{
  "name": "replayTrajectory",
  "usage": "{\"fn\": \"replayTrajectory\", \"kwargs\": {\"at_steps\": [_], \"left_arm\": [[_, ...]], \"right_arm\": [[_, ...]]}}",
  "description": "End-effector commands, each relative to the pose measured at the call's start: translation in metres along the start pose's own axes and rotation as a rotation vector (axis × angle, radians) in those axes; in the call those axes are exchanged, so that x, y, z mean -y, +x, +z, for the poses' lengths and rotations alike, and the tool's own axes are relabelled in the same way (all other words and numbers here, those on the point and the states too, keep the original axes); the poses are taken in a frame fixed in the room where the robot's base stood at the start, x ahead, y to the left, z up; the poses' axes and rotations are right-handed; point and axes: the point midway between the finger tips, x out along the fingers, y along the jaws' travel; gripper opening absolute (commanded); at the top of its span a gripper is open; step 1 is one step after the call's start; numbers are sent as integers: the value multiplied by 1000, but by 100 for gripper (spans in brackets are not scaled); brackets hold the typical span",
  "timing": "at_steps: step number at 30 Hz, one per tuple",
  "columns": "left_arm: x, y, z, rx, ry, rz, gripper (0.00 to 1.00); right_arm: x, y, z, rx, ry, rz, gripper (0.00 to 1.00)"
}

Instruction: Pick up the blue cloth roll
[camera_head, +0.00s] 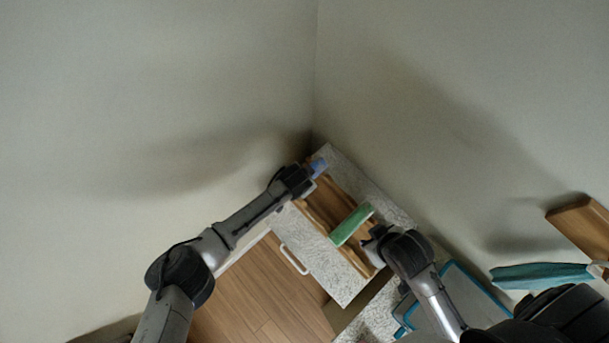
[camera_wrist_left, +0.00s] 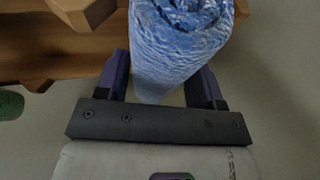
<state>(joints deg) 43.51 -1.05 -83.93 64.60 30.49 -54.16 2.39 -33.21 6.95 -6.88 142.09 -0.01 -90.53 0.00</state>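The blue cloth roll (camera_head: 318,167) is at the far corner of the wooden rack, by the tip of my left gripper (camera_head: 308,179). In the left wrist view the blue and white mottled roll (camera_wrist_left: 180,45) lies between the two spread fingers of my left gripper (camera_wrist_left: 160,88). The fingers are close along both sides of it; whether they press on it is unclear. My right gripper (camera_head: 372,243) is beside the near end of the rack, close to a green roll; its fingers are too small to judge.
The green roll (camera_head: 352,225) lies across the wooden rack (camera_head: 330,207) on a speckled counter (camera_head: 345,287). A blue-rimmed tray (camera_head: 462,272) is at the lower right, near a teal cloth (camera_head: 540,276) and a wooden shelf (camera_head: 580,220). Walls meet close behind the counter.

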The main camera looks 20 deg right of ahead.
Motion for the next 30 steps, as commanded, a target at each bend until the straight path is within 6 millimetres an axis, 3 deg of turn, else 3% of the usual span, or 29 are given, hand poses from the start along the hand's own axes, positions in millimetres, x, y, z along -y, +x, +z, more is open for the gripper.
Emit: {"fn": "replayTrajectory", "kwargs": {"at_steps": [9, 19, 30], "left_arm": [[0, 0, 0, 0, 0, 0, 32], [2, -7, -4, -3, 0, 0, 32], [16, -62, -26, -4, 1, -1, 32]], "right_arm": [[2, 0, 0, -1, 5, -4, 43], [2, 0, 0, 0, 5, -4, 43], [-1, 5, 2, 1, -4, 3, 43]]}}
